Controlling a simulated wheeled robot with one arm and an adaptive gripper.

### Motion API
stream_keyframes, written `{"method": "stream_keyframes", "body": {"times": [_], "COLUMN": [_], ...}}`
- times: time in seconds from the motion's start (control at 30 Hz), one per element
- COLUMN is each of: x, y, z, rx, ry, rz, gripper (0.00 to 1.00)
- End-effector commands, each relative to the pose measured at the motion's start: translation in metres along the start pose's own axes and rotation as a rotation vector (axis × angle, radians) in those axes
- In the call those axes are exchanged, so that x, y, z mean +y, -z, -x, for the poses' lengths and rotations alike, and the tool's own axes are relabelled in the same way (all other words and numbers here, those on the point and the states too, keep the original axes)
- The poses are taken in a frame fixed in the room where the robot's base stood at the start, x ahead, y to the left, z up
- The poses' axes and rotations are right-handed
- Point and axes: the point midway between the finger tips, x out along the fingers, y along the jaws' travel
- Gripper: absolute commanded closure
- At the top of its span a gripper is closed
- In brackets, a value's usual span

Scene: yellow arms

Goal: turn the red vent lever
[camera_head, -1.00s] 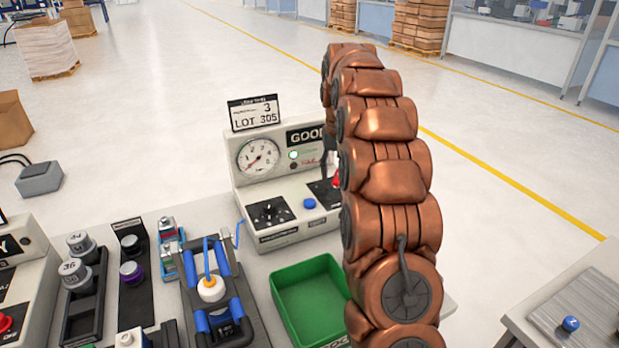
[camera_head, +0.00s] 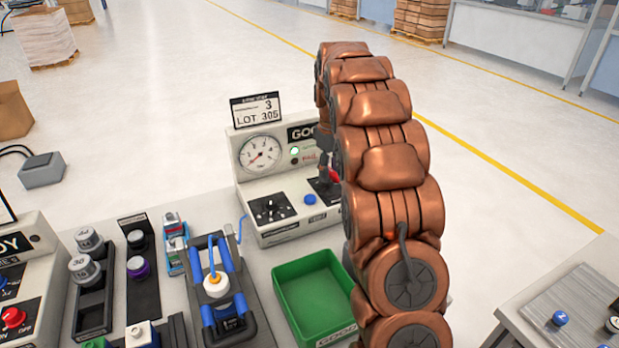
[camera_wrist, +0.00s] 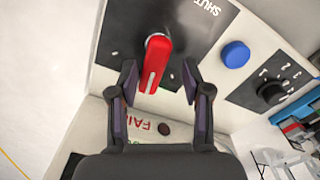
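The red vent lever (camera_wrist: 155,62) is on a black plate (camera_wrist: 205,18) in the wrist view, its handle pointing down toward my gripper. My gripper (camera_wrist: 160,82) is open, with one dark fingertip on each side of the handle's lower end. Gaps show on both sides, wider on the right. In the head view a bit of the red lever (camera_head: 334,176) shows at the right of the grey control box (camera_head: 290,186), beside my copper arm. My gripper is mostly hidden there behind the arm.
A blue button (camera_wrist: 235,54) and a black knob (camera_wrist: 271,92) sit to the lever's right in the wrist view. A gauge (camera_head: 261,154) is on the box's upright face. A green bin (camera_head: 313,297) and a blue clamp fixture (camera_head: 216,285) stand in front.

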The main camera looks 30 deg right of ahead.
Motion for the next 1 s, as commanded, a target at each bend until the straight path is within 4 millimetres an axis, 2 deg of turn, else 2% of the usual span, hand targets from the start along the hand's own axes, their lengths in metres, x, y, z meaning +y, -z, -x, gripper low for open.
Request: {"method": "stream_keyframes", "body": {"times": [0.47, 1.0], "x": [-0.006, -0.006], "y": [0.0, 0.0], "z": [0.003, 0.058], "rx": [0.003, 0.002], "ry": [-0.004, -0.003], "rz": [0.295, 0.289], "gripper": [0.52, 0.52]}}
